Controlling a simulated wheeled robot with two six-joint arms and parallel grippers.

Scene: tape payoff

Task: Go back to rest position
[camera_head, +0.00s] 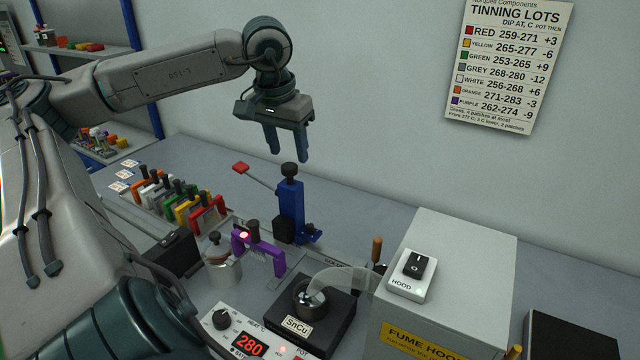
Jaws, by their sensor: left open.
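My left gripper (287,156) hangs in the upper middle of the head view, fingers pointing down. Its two blue fingers are apart and nothing is between them. It is above a blue upright fixture (290,205) with a black knob on top and a lever with a red end (241,167). A gap shows between the fingertips and the knob. My left arm reaches in from the left. My right gripper is not in view.
Several coloured clamps (187,211) stand in a row at left. A purple bracket (262,252), a metal canister (221,264) and a black SnCu pot (309,301) are in front. A white fume hood box (455,265) stands at right. The heater display (249,343) reads 280.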

